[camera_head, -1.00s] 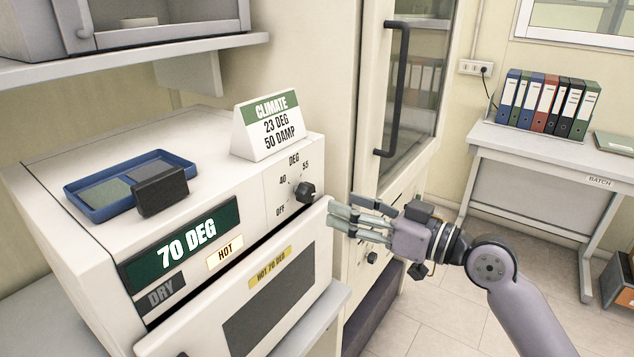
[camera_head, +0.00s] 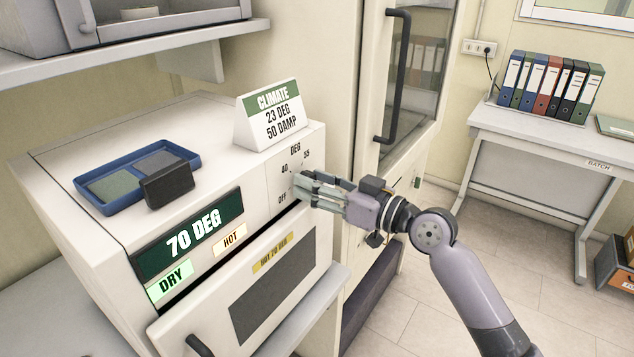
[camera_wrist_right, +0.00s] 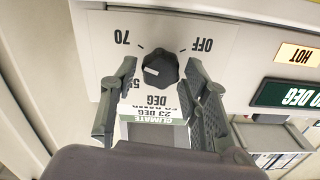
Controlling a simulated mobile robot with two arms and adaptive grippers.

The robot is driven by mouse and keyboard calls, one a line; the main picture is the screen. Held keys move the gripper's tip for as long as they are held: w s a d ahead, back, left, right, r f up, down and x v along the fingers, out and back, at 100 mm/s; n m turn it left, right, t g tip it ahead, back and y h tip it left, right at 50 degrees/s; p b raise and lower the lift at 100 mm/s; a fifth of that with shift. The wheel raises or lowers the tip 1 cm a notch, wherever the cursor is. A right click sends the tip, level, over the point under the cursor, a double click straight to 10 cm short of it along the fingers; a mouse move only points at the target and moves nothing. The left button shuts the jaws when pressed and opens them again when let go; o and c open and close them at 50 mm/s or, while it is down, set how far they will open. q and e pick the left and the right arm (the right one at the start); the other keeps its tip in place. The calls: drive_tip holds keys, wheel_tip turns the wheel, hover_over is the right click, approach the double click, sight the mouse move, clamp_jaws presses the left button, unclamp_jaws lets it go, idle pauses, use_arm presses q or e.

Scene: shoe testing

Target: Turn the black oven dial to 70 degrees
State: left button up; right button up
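The black oven dial (camera_wrist_right: 160,68) sits on the white panel with printed marks OFF, 55 and 70 visible around it in the right wrist view. A small white mark shows on its side toward the 55; its exact setting is hard to read. My right gripper (camera_wrist_right: 160,66) is open, with one finger on each side of the dial and a small gap showing on both sides. In the head view the right gripper (camera_head: 302,184) is at the panel and hides the dial. The oven display (camera_head: 192,238) reads 70 DEG. My left gripper is not in view.
HOT (camera_head: 230,240) and DRY (camera_head: 170,281) labels are lit. A CLIMATE sign (camera_head: 272,115) stands on the oven top near the dial, with a blue tray (camera_head: 82,186) and black block (camera_head: 168,186) further left. A tall cabinet with a black handle (camera_head: 393,75) stands right of the oven.

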drive_tip(key=c, duration=0.8)
drive_tip(key=shift+m, duration=1.2)
drive_tip(key=shift+c, duration=0.2)
drive_tip(key=o, duration=1.1)
drive_tip(key=shift+o, duration=0.2)
drive_tip(key=shift+d, duration=0.1)
drive_tip(key=v, duration=1.2)
